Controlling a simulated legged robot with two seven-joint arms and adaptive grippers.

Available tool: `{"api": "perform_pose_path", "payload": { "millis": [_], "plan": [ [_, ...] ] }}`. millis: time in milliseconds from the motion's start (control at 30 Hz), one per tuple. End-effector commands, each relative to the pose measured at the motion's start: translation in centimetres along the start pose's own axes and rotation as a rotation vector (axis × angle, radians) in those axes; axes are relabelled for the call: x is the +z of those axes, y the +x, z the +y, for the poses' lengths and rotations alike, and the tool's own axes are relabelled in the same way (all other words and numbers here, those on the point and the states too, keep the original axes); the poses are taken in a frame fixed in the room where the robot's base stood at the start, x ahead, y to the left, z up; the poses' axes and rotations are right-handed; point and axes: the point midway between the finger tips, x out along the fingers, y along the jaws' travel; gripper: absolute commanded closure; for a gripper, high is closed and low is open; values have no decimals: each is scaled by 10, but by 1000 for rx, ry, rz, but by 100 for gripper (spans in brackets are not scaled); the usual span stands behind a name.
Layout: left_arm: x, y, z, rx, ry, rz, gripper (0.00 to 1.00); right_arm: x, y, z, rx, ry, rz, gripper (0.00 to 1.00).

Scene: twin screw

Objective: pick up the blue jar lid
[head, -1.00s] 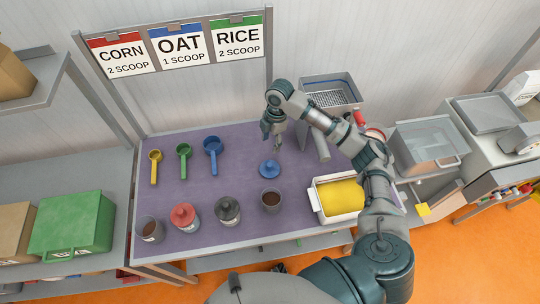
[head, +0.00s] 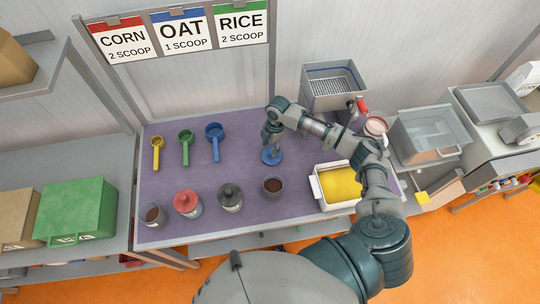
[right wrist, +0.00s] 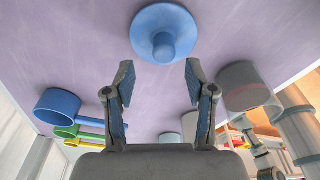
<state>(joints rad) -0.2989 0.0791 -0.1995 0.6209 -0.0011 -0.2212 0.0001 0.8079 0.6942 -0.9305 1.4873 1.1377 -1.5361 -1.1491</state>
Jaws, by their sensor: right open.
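The blue jar lid (head: 271,157) lies on the purple mat with its knob up. In the right wrist view the lid (right wrist: 165,34) is just beyond my fingertips, centred between them. My right gripper (head: 271,146) points down above the lid in the head view and hides part of it. In the right wrist view my right gripper (right wrist: 159,80) has its two fingers spread wide with nothing between them. My left gripper does not show.
An open jar (head: 273,187) stands in front of the lid. A white tray with yellow contents (head: 340,184) is right. Scoops (head: 215,140) lie left on the purple mat (head: 190,175).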

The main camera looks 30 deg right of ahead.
Motion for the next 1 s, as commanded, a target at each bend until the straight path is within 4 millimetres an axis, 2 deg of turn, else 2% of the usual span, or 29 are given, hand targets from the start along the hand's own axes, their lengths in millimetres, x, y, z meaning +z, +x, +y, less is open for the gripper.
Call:
{"api": "perform_pose_path", "payload": {
  "millis": [200,500,700,733,1000],
  "plan": [
    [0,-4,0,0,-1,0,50,4,33,-4,-3,2,3,45],
    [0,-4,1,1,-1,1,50,2,38,-3,-1,1,-1,45],
    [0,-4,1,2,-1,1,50,0,38,-3,-2,1,-3,95],
    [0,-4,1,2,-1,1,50,0,38,-3,-2,1,-3,98],
    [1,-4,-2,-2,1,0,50,3,38,-3,-1,2,0,99]
  ]
}}
